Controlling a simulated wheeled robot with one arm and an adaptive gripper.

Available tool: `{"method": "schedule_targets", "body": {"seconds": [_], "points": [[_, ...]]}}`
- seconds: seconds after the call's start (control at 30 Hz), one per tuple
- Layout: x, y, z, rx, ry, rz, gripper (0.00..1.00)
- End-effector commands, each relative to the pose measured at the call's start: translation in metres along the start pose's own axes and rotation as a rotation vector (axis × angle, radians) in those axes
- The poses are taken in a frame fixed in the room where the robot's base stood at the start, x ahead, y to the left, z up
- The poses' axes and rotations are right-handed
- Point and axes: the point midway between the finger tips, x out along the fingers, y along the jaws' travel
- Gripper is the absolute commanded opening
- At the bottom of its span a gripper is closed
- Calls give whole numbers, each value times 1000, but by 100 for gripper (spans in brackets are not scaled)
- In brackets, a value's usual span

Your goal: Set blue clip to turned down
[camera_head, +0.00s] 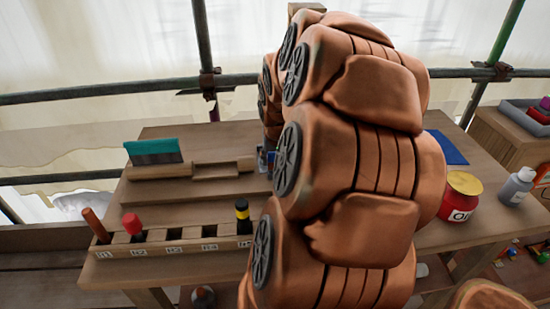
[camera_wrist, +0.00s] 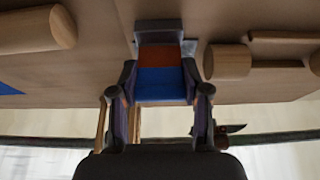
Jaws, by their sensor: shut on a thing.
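The blue clip (camera_wrist: 161,88) shows in the wrist view as a blue block between my fingers, with an orange-red face just beyond it and a dark grey-blue end past that. My gripper (camera_wrist: 160,76) is shut on it, one finger on each side. A small grey plate shows beside its far end, close to the wooden surface. In the head view my arm hides most of the gripper and the clip; only a small bluish bit shows beside the arm. I cannot tell from these views which way the clip is turned.
On the wooden bench (camera_head: 190,274) stand a slotted rack (camera_head: 172,245) with several handles, a teal-bladed tool (camera_head: 153,151), a red pot (camera_head: 460,196) and a grey bottle (camera_head: 516,187). A blue sheet (camera_head: 447,148) lies behind my arm. Scaffold poles run behind.

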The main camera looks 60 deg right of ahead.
Motion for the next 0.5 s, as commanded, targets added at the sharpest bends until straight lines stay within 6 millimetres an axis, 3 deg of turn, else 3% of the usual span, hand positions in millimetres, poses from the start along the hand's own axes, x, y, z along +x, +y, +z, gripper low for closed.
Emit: {"method": "schedule_targets", "body": {"seconds": [0.5], "points": [[2,1,-6,0,-22,-2,12]]}}
